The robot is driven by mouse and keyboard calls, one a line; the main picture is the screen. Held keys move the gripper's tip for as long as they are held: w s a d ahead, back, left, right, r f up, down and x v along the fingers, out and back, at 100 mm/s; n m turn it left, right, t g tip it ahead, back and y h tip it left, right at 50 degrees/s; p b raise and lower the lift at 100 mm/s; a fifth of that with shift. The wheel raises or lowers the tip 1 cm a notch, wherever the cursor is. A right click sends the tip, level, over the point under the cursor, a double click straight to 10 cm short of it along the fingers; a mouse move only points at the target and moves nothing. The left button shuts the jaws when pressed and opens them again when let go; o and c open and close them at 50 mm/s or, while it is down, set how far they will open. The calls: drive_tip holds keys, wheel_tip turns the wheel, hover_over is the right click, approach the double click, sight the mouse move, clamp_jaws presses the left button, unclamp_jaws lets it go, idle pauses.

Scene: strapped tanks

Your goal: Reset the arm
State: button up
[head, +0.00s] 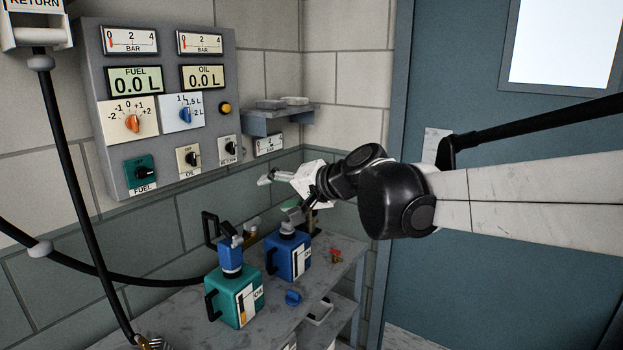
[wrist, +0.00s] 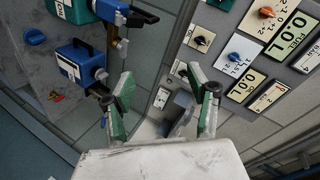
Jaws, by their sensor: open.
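My gripper (head: 281,192) is at the end of my outstretched arm, in the air above the bench and in front of the wall. In the wrist view my gripper (wrist: 164,98) has its two green-padded fingers spread wide, with nothing between them. A teal tank (head: 236,297) with a blue top stands on the bench, below and left of my gripper in the head view. A blue tank (head: 287,259) stands beside it, below my gripper; it also shows in the wrist view (wrist: 80,66). My arm and gripper partly cover the wall behind.
A grey control panel (head: 182,104) with dials and 0.0 L displays hangs on the wall. A small shelf (head: 274,121) is right of it. A blue cap (head: 293,298) and a red fitting (head: 336,255) lie on the bench (head: 188,312). Black hoses hang at left.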

drive_tip(key=s+d+f+n+g+h, duration=0.1)
drive_tip(key=s+d+f+h, duration=0.4)
drive_tip(key=s+d, duration=0.8)
drive_tip(key=s+d+f+n+h, duration=0.1)
drive_tip(key=s+d+f+h, duration=0.4)
drive_tip(key=s+d+f, duration=0.6)
drive_tip(key=s+d, duration=0.3)
drive_tip(key=s, duration=0.1)
drive_tip(key=shift+s+g, duration=0.15)
drive_tip(key=shift+g, duration=0.25)
